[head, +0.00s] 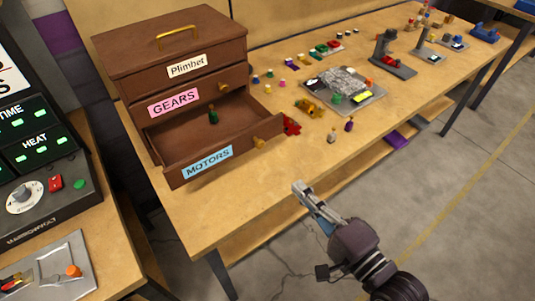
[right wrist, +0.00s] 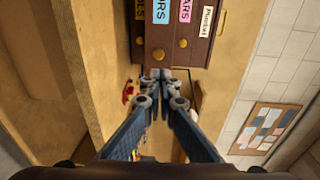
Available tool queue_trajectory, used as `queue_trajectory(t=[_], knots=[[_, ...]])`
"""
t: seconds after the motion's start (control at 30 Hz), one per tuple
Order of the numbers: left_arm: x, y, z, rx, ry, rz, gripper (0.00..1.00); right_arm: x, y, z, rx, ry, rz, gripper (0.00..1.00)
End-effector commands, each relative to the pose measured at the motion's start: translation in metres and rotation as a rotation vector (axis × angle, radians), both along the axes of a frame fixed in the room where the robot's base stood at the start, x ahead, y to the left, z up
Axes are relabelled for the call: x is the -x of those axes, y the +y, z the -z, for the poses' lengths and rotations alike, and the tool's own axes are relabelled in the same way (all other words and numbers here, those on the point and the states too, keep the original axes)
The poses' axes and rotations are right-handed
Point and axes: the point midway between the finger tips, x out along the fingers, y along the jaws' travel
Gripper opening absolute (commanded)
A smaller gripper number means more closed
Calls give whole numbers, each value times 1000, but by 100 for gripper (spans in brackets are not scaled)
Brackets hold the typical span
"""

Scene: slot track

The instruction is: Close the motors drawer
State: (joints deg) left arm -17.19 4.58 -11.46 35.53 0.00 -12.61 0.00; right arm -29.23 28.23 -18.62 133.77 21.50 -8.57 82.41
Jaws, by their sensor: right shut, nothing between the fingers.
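The motors drawer (head: 205,166) is pulled out of the brown wooden cabinet (head: 120,62) on the workbench. It has a light blue label reading MOTORS and a gold knob (head: 259,142) at its front right. A small dark green piece (head: 213,117) stands inside it. My right gripper (head: 300,188) is shut and empty, in front of the bench and to the right of the drawer front, apart from it. In the right wrist view the shut fingertips (right wrist: 161,74) show below the cabinet's labelled fronts. My left gripper is not in view.
The gears drawer (head: 205,92) above is shut. Red and yellow parts (head: 291,124) lie right of the open drawer, with small coloured figures nearby. A tray (head: 365,97) sits further right. A control panel (head: 38,150) stands at left. The bench's front edge is mostly clear.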

Motion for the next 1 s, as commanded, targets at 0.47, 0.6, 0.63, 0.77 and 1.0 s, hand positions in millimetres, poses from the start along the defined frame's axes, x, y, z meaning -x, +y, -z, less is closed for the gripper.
queue_trajectory(t=[0.47, 0.6, 0.63, 0.77, 1.0], knots=[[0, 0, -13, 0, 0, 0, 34, -66, 42, 1, 1, -3, 1, 0], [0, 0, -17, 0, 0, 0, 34, -87, 57, 2, 1, -3, 1, 0], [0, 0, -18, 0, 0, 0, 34, -91, 59, 3, 3, -2, 2, 0], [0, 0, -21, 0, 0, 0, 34, -105, 68, 5, 3, -2, 2, 0], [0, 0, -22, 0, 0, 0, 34, -114, 74, 6, 3, -1, 2, 0]])
